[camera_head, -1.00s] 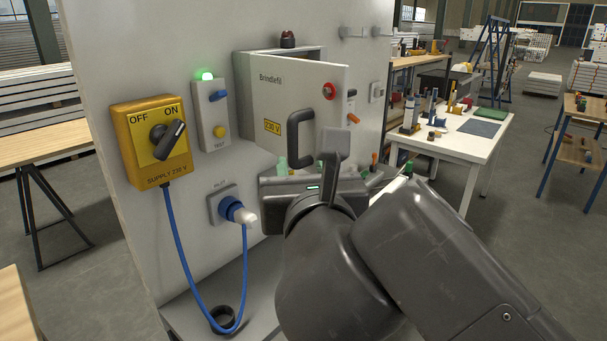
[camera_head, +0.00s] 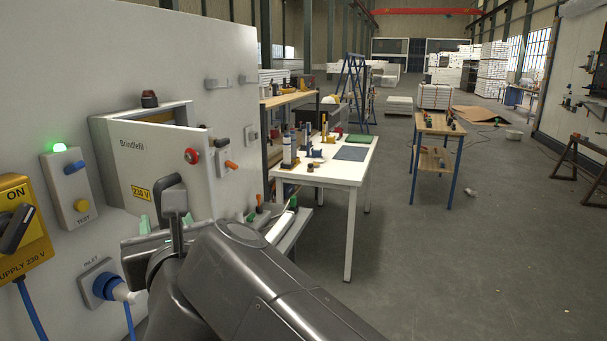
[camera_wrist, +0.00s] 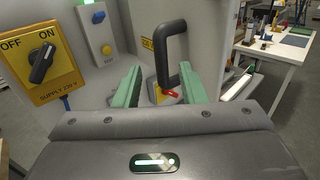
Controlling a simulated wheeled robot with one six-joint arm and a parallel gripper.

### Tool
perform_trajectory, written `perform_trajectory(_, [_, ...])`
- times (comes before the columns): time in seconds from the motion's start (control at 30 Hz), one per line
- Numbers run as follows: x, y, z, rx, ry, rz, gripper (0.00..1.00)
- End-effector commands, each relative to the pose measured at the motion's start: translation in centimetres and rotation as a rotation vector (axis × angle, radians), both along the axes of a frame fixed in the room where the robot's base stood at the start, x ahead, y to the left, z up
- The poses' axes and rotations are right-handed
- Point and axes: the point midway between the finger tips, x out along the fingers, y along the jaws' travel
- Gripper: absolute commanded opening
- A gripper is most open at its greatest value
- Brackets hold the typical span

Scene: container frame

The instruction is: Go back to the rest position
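My gripper (camera_wrist: 160,82) is open and empty, its two green fingers apart in the wrist view. In the head view it is in front of the cabinet door (camera_head: 150,150), partly hidden by my own arm. The door stands ajar, and its dark handle (camera_wrist: 164,52) is beyond the fingers in the wrist view, with a visible gap. A small red part on a yellow patch (camera_wrist: 167,93) shows between the fingers, farther back. I cannot tell the arm's rest pose from these frames.
A yellow supply switch (camera_head: 17,230) and a test box (camera_head: 72,192) with a lit green lamp are on the panel. A blue plug (camera_head: 108,287) sits in the inlet. A white table (camera_head: 335,170) stands beyond. Open floor (camera_head: 450,270) lies to the right.

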Motion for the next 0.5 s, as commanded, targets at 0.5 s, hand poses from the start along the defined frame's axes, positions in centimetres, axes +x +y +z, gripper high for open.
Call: perform_trajectory(0.5, [5.9, 3.4, -0.3, -0.001, 0.002, -0.001, 0.37])
